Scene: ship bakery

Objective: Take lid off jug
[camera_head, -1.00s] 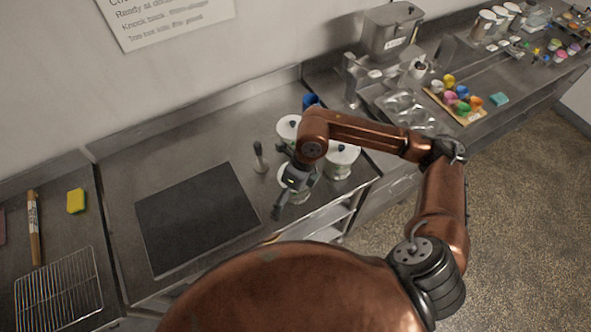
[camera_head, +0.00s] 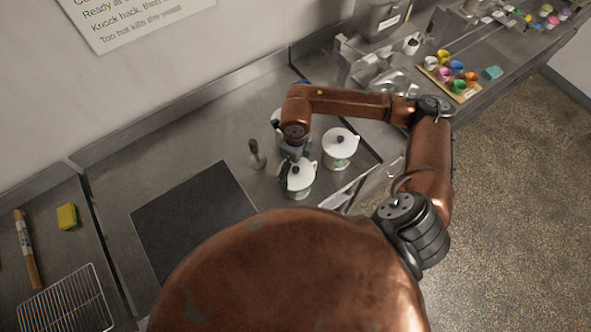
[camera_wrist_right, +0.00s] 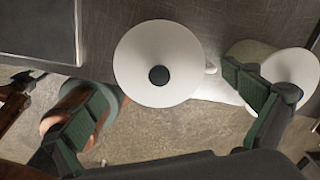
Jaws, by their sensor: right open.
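Several white lidded jugs with dark knobs stand near the counter's front edge. The front jug (camera_head: 301,183) has its white lid (camera_head: 303,172) on. A second jug (camera_head: 340,150) stands to its right, also lidded. Another is mostly hidden behind my right arm. My right gripper (camera_head: 288,163) is open and empty at the front jug's upper left. In the right wrist view, a round white lid (camera_wrist_right: 150,50) with a black knob (camera_wrist_right: 158,75) lies between the spread fingers (camera_wrist_right: 165,88). A second white lid (camera_wrist_right: 292,68) is beyond the right finger. My left gripper is not in view.
A small dark-handled tool (camera_head: 256,155) stands left of the jugs. A dark flat mat (camera_head: 190,220) covers the counter further left. A yellow sponge (camera_head: 67,216) and wire rack (camera_head: 65,305) lie at far left. Colourful cups (camera_head: 456,68) sit at the right.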

